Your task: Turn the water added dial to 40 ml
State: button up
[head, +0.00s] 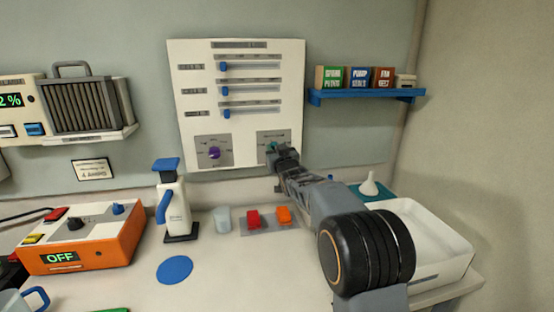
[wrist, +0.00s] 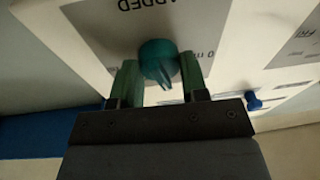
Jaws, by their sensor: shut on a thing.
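The water added dial is a teal knob (wrist: 158,62) on a grey label plate marked "ADDED" in the wrist view. In the head view the teal knob (head: 271,147) shows at the lower right of the white wall panel (head: 240,130), partly hidden by my gripper (head: 284,157). In the wrist view my gripper (wrist: 159,82) has its two green-sided fingers on either side of the knob, shut on it. The knob's pointer ridge faces toward my gripper's palm. Most of the scale is hidden, so the setting cannot be read.
A purple dial (head: 214,153) sits left on the same panel, below several blue sliders. A blue shelf (head: 366,94) with small boxes is at right.

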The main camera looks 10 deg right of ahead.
jog(key=m+b, duration=0.2)
jog(key=m, duration=0.1)
jog(key=m+h+b, duration=0.1)
jog(key=m, duration=0.1)
jog(key=shift+f, duration=0.25)
jog(key=shift+r+m+h+b, duration=0.15)
jog(key=shift+m+h+b, duration=0.25)
jog(key=shift+m+b, duration=1.1)
jog(key=shift+r+m, duration=0.1)
jog(key=shift+m, duration=0.4)
jog(key=o, duration=0.9)
jog(key=s, duration=0.4)
jog(key=s+f+b, duration=0.1)
jog(key=s, duration=0.4)
jog(key=s+f+b, duration=0.1)
jog(key=s, duration=0.3)
jog(key=shift+s+a, duration=0.2)
jog(key=shift+s, duration=0.15)
jog(key=shift+f, duration=0.15)
